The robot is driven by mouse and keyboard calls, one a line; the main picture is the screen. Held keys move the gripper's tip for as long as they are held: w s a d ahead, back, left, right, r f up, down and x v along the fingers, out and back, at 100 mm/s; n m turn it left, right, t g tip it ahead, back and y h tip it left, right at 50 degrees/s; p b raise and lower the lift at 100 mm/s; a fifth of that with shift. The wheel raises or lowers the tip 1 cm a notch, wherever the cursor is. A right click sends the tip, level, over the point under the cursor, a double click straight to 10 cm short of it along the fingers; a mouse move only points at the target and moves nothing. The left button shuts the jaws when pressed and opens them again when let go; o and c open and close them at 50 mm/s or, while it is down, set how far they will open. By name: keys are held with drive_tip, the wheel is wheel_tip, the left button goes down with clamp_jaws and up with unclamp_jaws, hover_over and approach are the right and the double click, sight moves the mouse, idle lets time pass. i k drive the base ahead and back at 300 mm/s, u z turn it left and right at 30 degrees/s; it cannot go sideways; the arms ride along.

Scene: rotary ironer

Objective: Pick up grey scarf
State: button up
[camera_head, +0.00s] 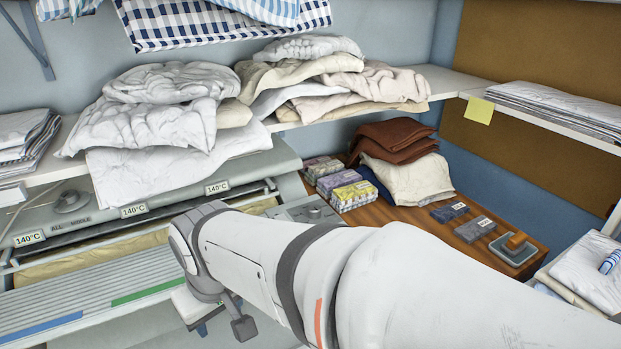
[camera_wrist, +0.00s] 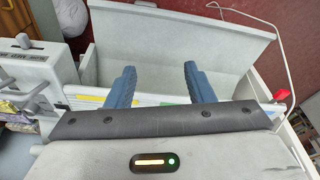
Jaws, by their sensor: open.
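I cannot pick out a grey scarf for certain in either view. Pale folded cloths (camera_head: 180,110) lie heaped on the shelf in the head view, with a greyish-white one (camera_head: 308,47) on top of the right-hand heap. My gripper (camera_wrist: 158,73) shows in the wrist view with two blue ribbed fingers spread apart and nothing between them. It points towards a pale grey open box or trough (camera_wrist: 185,50). In the head view my arm reaches across the front and hides part of the ironer; the fingers are not clearly visible there.
The ironer (camera_head: 135,211) with 140°C labels stands at left. A wooden table (camera_head: 400,215) holds brown and cream cloths (camera_head: 395,150), small patterned packs (camera_head: 352,194) and dark blocks. A checked cloth (camera_head: 215,20) hangs above. A red piece (camera_wrist: 278,93) and white cable sit right of my gripper.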

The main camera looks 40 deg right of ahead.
sight(472, 231)
drive_tip(key=z, duration=2.6)
drive_tip(key=k, duration=0.55)
drive_tip(key=u, duration=0.2)
drive_tip(key=i, duration=1.05)
drive_tip(key=z, duration=0.35)
